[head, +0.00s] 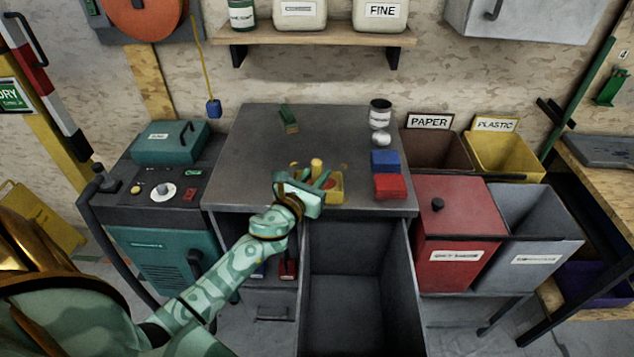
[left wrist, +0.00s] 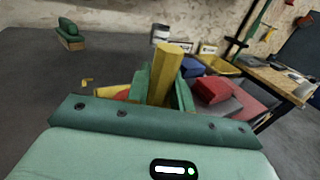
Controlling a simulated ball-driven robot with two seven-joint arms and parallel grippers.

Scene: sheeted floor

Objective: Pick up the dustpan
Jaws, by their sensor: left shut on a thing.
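The yellow dustpan (head: 337,193) lies on the grey workbench top near its front edge, with a reddish patch inside. Its thick yellow handle (head: 316,164) sticks up, and in the left wrist view the handle (left wrist: 166,72) stands between my green fingers. My left gripper (head: 322,179) is shut on this handle. My fingers and palm hide much of the pan, and I cannot tell whether it touches the bench. My right gripper is not in view.
A green brush-like block (head: 289,120) lies at the back of the bench (head: 250,150). A tin (head: 380,112), a white ball-like item (head: 381,139), a blue block (head: 385,161) and a red block (head: 390,187) stand right. Small yellow bits lie near the pan. An open grey drawer (head: 345,250) is below.

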